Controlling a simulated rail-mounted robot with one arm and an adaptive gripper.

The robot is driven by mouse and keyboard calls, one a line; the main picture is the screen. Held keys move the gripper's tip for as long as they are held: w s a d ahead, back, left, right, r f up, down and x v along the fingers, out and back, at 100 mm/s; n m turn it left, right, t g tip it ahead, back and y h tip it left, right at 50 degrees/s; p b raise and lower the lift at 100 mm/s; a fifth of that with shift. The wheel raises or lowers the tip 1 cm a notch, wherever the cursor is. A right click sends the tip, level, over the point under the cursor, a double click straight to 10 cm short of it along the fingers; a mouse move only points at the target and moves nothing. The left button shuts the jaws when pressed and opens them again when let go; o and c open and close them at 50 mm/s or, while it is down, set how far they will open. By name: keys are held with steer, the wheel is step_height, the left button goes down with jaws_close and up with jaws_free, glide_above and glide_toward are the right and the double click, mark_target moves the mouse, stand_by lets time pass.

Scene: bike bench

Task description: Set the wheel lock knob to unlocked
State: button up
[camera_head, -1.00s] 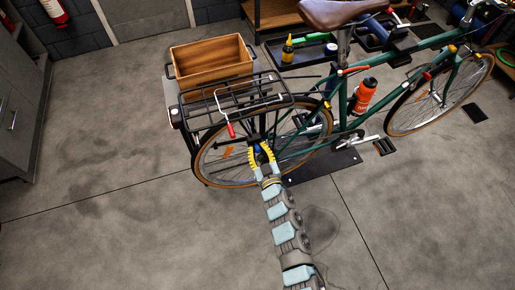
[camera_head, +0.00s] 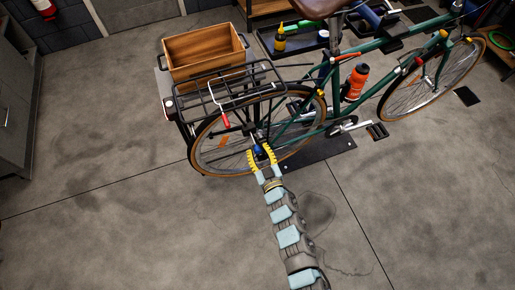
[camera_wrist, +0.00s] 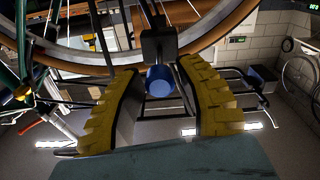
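A small blue knob (camera_head: 257,149) sits near the hub of the bike's rear wheel (camera_head: 205,172). In the wrist view the blue knob (camera_wrist: 160,81) shows in front of a dark bracket. My gripper (camera_head: 259,151) has yellow ridged fingers and is at the near side of the wheel hub. In the wrist view the fingers of my gripper (camera_wrist: 157,75) are spread, with the blue knob in the gap between them. I cannot tell whether either finger touches it. No marking on the knob that shows its setting is readable.
The green bike carries a black rear rack (camera_head: 240,92) with a red-handled tool (camera_head: 226,120) hanging from it. A wooden crate (camera_head: 205,52) is behind the rack. An orange bottle (camera_head: 355,82) is on the frame. The floor (camera_head: 130,235) in front is clear.

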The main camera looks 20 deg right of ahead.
steer(key=shift+o, duration=1)
steer(key=shift+s, duration=0.15)
steer(key=s, duration=1.1)
steer(key=shift+s+a, duration=0.35)
steer(key=shift+s, duration=0.05)
